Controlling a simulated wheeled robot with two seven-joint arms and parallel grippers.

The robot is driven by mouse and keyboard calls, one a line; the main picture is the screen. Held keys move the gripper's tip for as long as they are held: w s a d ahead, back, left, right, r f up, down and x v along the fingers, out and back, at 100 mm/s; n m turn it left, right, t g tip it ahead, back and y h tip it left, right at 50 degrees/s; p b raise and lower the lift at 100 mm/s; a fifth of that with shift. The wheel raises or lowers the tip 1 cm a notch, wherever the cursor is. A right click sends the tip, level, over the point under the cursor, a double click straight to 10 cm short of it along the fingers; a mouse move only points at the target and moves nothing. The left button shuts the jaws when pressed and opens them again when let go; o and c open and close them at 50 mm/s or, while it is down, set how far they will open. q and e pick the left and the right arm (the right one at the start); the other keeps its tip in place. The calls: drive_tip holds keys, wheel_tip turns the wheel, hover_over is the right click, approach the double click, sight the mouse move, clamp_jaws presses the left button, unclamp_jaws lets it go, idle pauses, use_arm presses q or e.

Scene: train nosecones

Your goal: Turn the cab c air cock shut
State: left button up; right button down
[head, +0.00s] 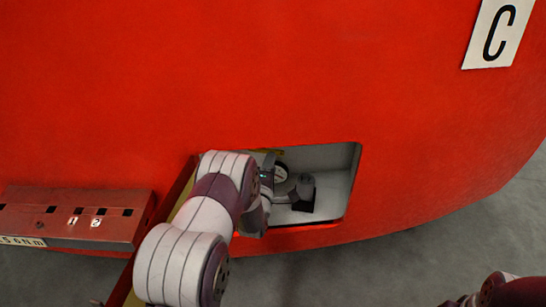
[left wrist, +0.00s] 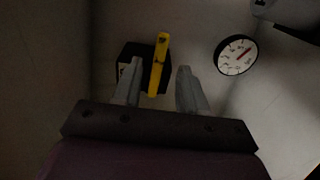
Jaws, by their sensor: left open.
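The cab with the C sign (head: 498,33) is a red curved nosecone with an open recess (head: 335,163) low in its front. My left arm reaches into this recess and hides much of its left side. In the left wrist view, a yellow handle (left wrist: 161,46) stands lengthwise in front of a black block (left wrist: 128,57). My left gripper (left wrist: 160,67) is open, with a grey finger on each side of the handle and a gap visible on both sides. In the head view its fingers are hard to make out. My right gripper is out of view.
A round white gauge (left wrist: 236,55) with a red needle is on the recess wall, right of the handle. An open hatch flap (head: 180,190) hangs at the recess's left edge. A red box (head: 75,215) with small slots is at the lower left.

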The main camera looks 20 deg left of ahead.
sight(267, 149)
use_arm(q)
drive_tip(key=x, duration=0.4)
drive_tip(key=shift+w, duration=0.15)
drive_tip(key=shift+c, duration=0.3)
